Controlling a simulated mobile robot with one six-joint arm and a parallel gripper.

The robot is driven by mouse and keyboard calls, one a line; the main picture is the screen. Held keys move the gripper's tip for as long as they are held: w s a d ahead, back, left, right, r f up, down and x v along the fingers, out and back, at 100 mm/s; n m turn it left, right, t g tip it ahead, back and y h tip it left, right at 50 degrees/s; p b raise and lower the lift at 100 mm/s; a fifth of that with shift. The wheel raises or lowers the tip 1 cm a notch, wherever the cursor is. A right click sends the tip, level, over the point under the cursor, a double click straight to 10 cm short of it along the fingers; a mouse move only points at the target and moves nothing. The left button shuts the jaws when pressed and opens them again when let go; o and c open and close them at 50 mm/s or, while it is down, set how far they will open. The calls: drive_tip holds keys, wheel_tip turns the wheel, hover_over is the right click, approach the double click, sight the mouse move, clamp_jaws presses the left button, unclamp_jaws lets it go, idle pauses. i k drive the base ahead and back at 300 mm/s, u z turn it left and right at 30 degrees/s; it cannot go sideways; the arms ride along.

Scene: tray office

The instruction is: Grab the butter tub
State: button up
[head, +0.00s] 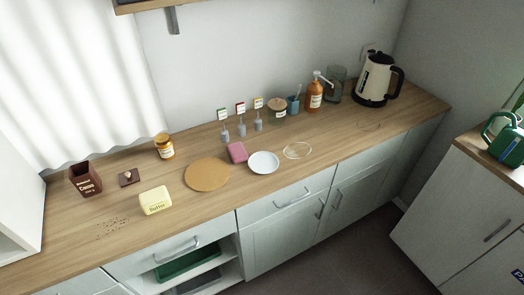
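The butter tub (155,201) is a pale yellow, box-shaped tub with dark lettering on its front. It stands upright on the wooden counter (285,182), left of the middle and close to the front edge. Nothing covers it. My gripper is not in view, so I cannot see whether it is open or shut.
A round tan board (207,174) lies right of the tub. A brown cocoa box (85,179) and a dark lid (129,178) stand to its left and behind. An orange-brown jar (164,147) is behind it. Brown crumbs (113,228) lie at its left.

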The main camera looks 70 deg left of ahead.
sight(152, 201)
drive_tip(key=i, duration=0.65)
drive_tip(key=u, duration=0.65)
drive_tip(key=k, duration=0.15)
drive_tip(key=u, duration=3.2)
drive_tip(key=i, duration=0.9)
drive_tip(key=u, duration=0.2)
drive_tip(key=k, duration=0.75)
drive_tip(key=z, duration=0.35)
drive_tip(key=i, duration=0.3)
drive_tip(key=u, duration=0.2)
